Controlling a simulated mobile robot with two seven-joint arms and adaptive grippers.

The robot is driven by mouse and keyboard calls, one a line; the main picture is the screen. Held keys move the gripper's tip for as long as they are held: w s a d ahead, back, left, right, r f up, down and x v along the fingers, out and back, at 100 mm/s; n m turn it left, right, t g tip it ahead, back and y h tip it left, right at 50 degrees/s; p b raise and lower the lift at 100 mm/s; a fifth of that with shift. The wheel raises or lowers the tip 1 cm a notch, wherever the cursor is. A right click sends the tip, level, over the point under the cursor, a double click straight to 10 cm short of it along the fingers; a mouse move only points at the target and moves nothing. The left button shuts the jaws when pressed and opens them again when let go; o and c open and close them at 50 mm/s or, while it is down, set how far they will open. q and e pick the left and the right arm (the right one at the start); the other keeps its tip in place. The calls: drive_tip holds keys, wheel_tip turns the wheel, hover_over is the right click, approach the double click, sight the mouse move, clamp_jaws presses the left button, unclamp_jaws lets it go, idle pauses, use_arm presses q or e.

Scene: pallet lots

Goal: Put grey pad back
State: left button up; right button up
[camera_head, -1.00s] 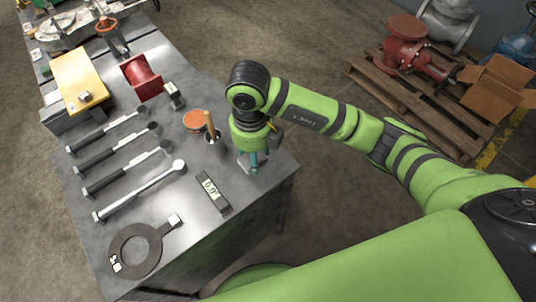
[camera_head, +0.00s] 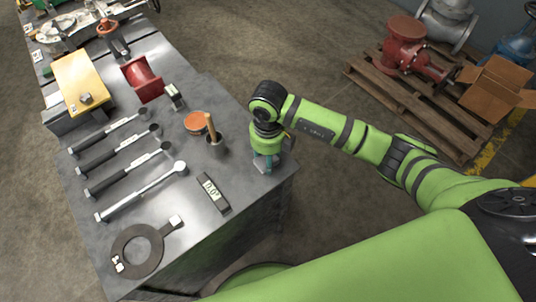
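My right gripper (camera_head: 265,165) points down at the right edge of the grey table (camera_head: 200,245), its teal fingers close to the tabletop. A small pale grey patch shows beside the fingertips and may be the grey pad; the fingers partly hide it, and I cannot tell whether they hold it. The finger gap is too small to read. My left gripper is not in view.
A cup with a wooden-handled brush (camera_head: 215,146) and an orange-topped tin (camera_head: 196,122) stand left of the gripper. A digital level (camera_head: 213,193), several wrenches and a dark ring gauge (camera_head: 137,250) lie on the table. A pallet (camera_head: 400,93) stands right.

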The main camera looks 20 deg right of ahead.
drive_tip(key=o, duration=1.1)
drive_tip(key=shift+f, duration=0.15)
drive_tip(key=shift+r, duration=0.35)
wheel_tip(320, 180, up, 12)
drive_tip(key=shift+f+b, duration=0.15)
drive_tip(key=shift+b, duration=0.25)
